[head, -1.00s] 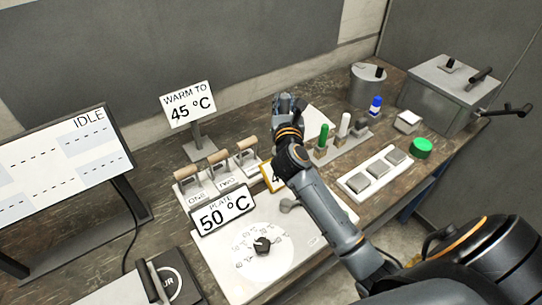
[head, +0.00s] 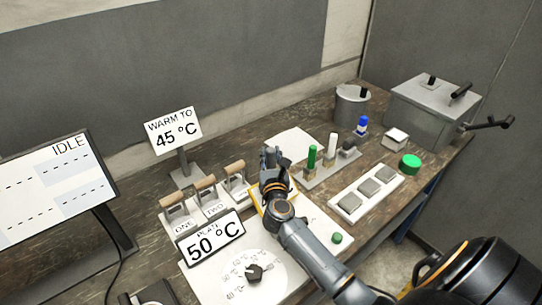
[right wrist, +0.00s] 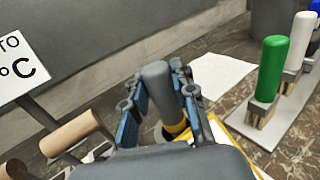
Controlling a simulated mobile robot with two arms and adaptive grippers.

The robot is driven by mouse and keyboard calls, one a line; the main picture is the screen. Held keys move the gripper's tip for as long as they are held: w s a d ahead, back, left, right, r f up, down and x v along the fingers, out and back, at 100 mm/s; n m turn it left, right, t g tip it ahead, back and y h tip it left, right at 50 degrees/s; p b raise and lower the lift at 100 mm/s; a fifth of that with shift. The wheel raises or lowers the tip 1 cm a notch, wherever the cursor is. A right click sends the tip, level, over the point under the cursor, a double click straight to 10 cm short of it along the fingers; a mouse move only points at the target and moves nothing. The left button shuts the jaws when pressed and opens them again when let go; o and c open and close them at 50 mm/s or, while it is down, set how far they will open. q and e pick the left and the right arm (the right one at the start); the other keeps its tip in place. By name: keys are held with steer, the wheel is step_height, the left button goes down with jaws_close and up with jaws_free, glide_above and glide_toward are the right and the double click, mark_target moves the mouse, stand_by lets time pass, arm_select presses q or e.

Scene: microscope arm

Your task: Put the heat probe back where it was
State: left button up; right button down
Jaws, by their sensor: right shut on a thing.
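My right gripper (head: 270,158) is beside the lever switches, over the yellow-edged display (head: 254,200), which my arm partly covers. In the right wrist view its fingers (right wrist: 162,95) are shut on a grey rounded handle (right wrist: 157,78), which I take for the heat probe. A yellow part shows below the handle; I cannot tell whether it belongs to the probe. The probe's lower end is hidden, so I cannot tell whether it is seated or free. The plate unit (head: 205,268) with its dial and "50 °C" sign (head: 215,240) is in front. My left gripper is out of view.
Lever switches (head: 205,190) stand left of the gripper, below the "45 °C" sign (head: 173,131). A rack (head: 333,170) with green, white and dark handles stands right. A white sheet (head: 292,144) lies behind. A grey box (head: 435,105) stands far right.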

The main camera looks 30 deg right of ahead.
steer(key=c, duration=1.5)
jaws_free()
steer(key=shift+f, duration=0.15)
steer(key=o, duration=0.4)
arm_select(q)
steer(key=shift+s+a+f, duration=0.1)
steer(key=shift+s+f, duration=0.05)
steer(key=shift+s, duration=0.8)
arm_select(e)
steer(key=shift+s+a+r, duration=0.1)
steer(key=shift+r, duration=0.1)
steer(key=b+v, duration=0.2)
steer(key=v, duration=0.8)
steer(key=shift+s+a+b, duration=0.15)
steer(key=shift+s+b, duration=0.2)
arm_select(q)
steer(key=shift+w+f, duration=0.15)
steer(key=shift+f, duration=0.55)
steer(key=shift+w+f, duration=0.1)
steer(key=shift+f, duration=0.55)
arm_select(e)
steer(key=shift+s+a, duration=0.25)
steer(key=shift+s, duration=0.25)
